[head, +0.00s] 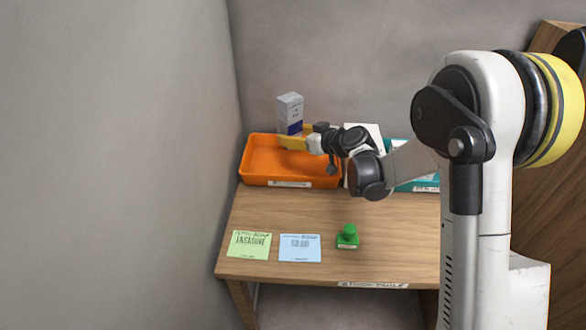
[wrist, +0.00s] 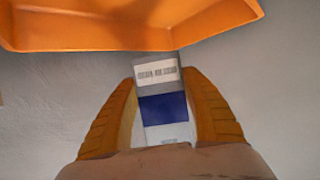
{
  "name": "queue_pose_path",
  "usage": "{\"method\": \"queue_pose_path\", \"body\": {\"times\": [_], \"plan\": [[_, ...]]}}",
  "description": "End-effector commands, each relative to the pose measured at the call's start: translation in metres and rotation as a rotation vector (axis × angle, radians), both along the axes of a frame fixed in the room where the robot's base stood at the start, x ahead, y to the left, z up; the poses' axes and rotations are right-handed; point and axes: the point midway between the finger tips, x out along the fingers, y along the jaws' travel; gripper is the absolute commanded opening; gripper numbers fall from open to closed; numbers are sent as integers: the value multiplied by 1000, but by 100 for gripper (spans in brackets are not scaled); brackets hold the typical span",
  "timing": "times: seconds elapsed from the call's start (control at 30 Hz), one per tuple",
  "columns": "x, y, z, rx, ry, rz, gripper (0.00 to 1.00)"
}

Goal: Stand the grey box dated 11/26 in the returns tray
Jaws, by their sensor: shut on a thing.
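A grey box (head: 291,108) with a dark blue band stands roughly upright above the back of the orange tray (head: 259,143). The box also shows in the wrist view (wrist: 157,72), between the two orange fingers; its printed label is too small to read surely. My gripper (head: 292,141) reaches in from the right and is shut on the box near its lower part. The orange tray also shows at the top of the wrist view (wrist: 120,36). The tray's front label is not readable. Whether the box's bottom touches the tray is hidden.
A teal tray (head: 420,185) stands to the right, partly behind my arm. A green note (head: 249,245), a blue note (head: 300,248) and a green stamp (head: 347,237) lie on the wooden table (head: 385,239). Walls stand close to the left and behind.

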Motion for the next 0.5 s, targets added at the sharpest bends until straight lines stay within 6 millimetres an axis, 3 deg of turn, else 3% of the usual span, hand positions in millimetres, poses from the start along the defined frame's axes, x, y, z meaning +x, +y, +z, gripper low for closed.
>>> {"method": "queue_pose_path", "body": {"times": [0.2, 0.5], "plan": [[0, 1, -45, 1, 1, 2, 19], [0, 0, -83, -1, 1, 0, 19]]}}
